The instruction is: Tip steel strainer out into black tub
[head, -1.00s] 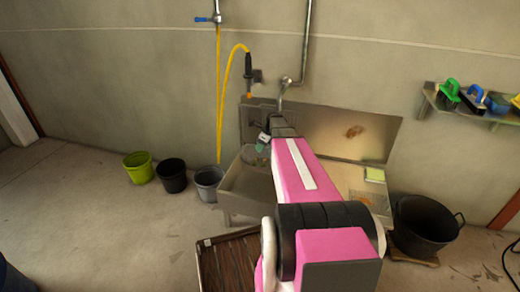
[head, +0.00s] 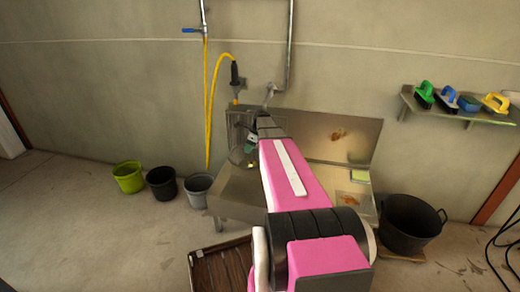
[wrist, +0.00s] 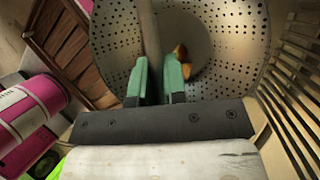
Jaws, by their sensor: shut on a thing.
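The steel strainer (wrist: 225,50) fills the top of the wrist view, a round bowl with many small holes. A small orange-brown piece (wrist: 181,52) shows inside it. My gripper (wrist: 157,72) has its green fingers shut on the strainer's bar-like handle, which runs across the bowl. In the head view the strainer (head: 238,156) shows only in part beside my gripper over the sink, mostly hidden by my pink arm. The large black tub (head: 408,228) with side handles stands on the floor at the right of the sink, well apart from my gripper.
The steel sink (head: 235,192) stands against the wall, with a yellow hose (head: 208,110) above. Green (head: 128,178), black (head: 161,184) and grey (head: 197,190) buckets stand to its left. A brown slatted crate (head: 222,268) is in front. A shelf (head: 455,108) with brushes hangs at the right.

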